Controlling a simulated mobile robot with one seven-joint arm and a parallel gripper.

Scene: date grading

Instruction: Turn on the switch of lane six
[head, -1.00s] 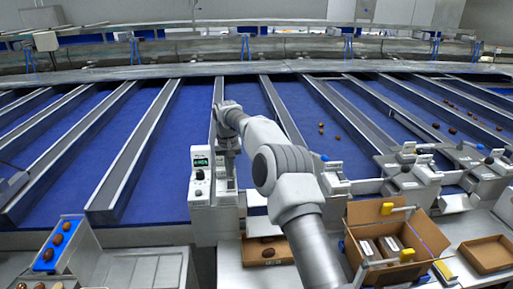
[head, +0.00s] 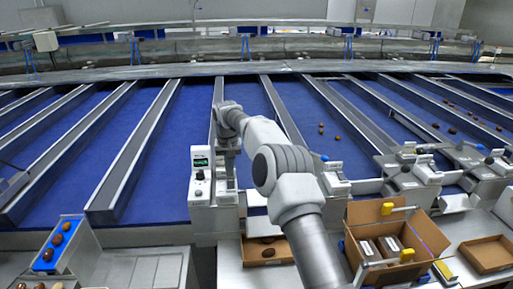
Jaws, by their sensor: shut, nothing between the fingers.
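A white control box (head: 200,178) with a small green-lit display (head: 200,163) and dark round controls (head: 200,175) stands at the front end of a lane, just left of my arm. My gripper (head: 231,183) points down close beside the box's right side, over the grey unit next to it. It looks narrow and shut, with nothing seen in it. Its fingertips are small here, and I cannot tell whether they touch anything. No lane number is readable, and the switch's position is too small to tell.
Blue lanes (head: 190,135) with grey dividers run to the back. An open cardboard box (head: 418,222) with packs stands at right, beside a shallow tray (head: 488,252). A small carton (head: 268,252) with dates sits below my gripper. A blue chute (head: 57,248) with dates is at left.

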